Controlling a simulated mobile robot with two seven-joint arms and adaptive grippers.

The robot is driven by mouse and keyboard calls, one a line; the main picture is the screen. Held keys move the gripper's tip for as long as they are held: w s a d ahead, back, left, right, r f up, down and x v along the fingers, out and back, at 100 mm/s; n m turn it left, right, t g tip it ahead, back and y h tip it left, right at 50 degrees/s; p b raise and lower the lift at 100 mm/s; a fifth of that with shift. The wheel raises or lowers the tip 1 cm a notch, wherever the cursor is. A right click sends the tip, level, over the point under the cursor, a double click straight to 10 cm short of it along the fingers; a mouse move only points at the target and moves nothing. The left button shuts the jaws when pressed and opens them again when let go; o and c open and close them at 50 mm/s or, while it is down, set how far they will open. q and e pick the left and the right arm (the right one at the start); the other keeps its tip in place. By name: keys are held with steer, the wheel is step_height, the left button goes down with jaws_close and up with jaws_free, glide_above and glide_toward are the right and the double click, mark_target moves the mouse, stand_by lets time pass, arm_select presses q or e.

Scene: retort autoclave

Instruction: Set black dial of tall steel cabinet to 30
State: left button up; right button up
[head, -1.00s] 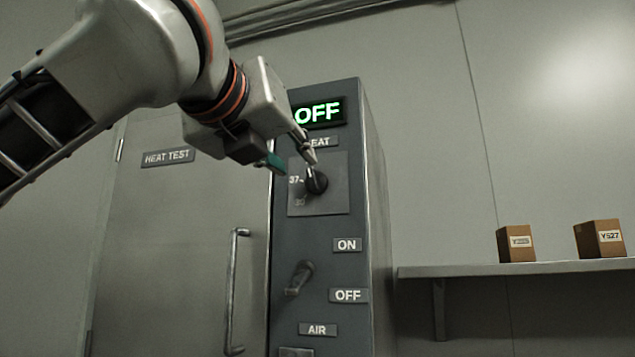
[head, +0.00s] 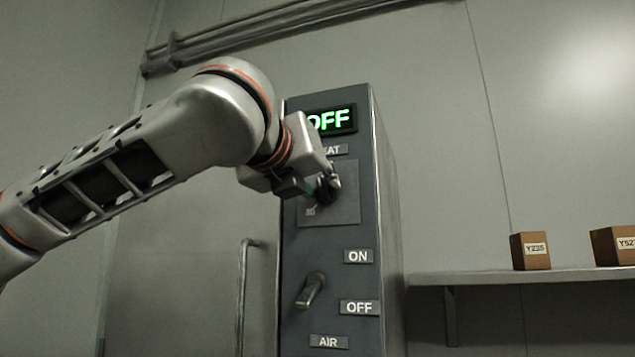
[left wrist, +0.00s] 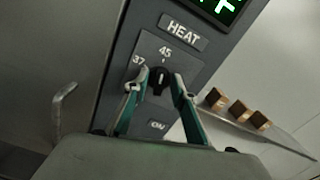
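The tall steel cabinet (head: 342,235) stands in the middle of the head view. Its black dial (head: 325,194) sits on a square plate under a HEAT label and is mostly hidden by my left gripper. The left wrist view shows the dial (left wrist: 160,82) with a light pointer mark, pointing roughly up in that picture; 37 and 45 are readable around it. My left gripper (left wrist: 160,76) is open, with one green-sided finger on either side of the dial. Whether the fingertips touch it is unclear. In the head view my left gripper (head: 322,184) is at the dial plate. My right gripper is not in view.
A lit display (head: 331,120) reading OFF is above the dial. A lever (head: 311,290) between ON and OFF labels is below. A door handle (head: 245,297) is to the left. A shelf (head: 510,276) with boxes (head: 530,251) is to the right.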

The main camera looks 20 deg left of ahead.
arm_select(q)
jaws_close()
